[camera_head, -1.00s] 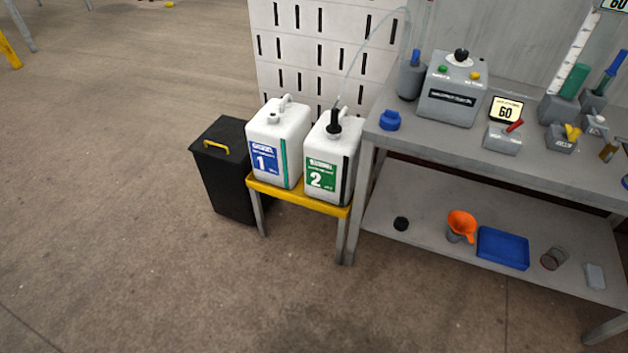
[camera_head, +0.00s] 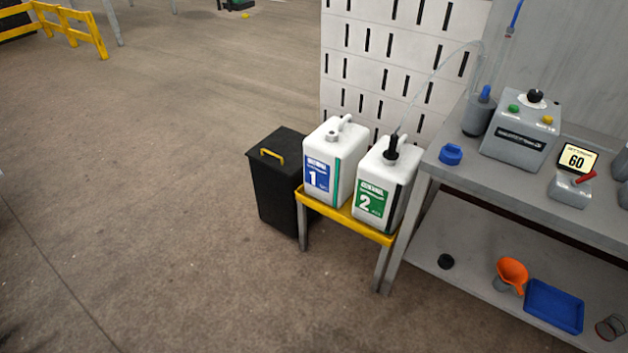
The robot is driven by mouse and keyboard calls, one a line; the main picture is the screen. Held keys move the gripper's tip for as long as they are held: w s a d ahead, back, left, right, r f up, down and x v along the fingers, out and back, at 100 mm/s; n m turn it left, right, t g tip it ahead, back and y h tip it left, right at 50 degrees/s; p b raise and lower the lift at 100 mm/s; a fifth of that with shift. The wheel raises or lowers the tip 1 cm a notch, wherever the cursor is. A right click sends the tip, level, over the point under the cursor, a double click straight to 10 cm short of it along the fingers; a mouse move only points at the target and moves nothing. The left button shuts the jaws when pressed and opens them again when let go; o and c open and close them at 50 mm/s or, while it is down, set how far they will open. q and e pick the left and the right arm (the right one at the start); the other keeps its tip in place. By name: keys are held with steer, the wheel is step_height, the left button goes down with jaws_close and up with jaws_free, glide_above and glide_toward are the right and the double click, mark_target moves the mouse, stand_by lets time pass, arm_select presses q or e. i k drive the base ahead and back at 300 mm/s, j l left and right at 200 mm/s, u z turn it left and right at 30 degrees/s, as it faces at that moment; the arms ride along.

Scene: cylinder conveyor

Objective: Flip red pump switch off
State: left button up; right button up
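A small grey box with a red lever switch (camera_head: 586,177) stands on the grey workbench (camera_head: 465,185) at the right. Neither of my grippers is in view.
Canister 1 (camera_head: 334,165) and canister 2 (camera_head: 384,188) stand on a yellow-topped stand, with a tube rising from canister 2. A black bin (camera_head: 275,190) stands left. A blue cap (camera_head: 451,154) lies on the bench. A funnel (camera_head: 512,272) and blue tray (camera_head: 553,306) are on the lower shelf.

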mark_target(593, 174)
steer(key=z, duration=1.45)
